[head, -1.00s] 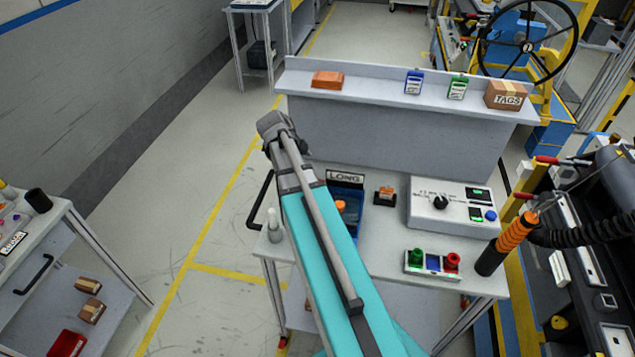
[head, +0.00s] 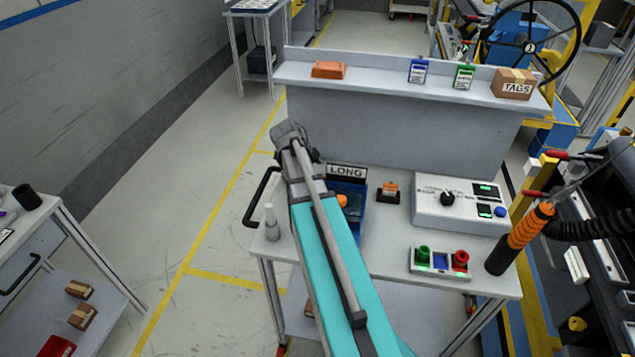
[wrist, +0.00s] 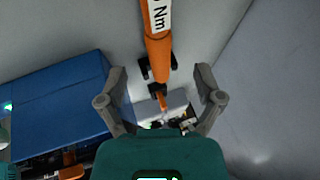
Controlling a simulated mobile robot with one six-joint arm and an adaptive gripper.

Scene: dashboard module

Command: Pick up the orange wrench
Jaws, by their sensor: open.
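The orange wrench (wrist: 158,50) shows in the wrist view. It is a long orange shaft with a white label reading "Nm", running down from the top edge, with black pieces around its narrower lower part. My gripper (wrist: 160,73) is open, one finger on each side of the wrench. I see clear gaps between the fingers and the shaft. Whether the wrench lies between the fingertips in depth I cannot tell. In the head view I cannot make out the wrench or my fingers; my arm covers part of the bench.
A white control box (head: 460,208), a button box (head: 440,263) and a small orange-topped block (head: 388,192) stand to the right.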

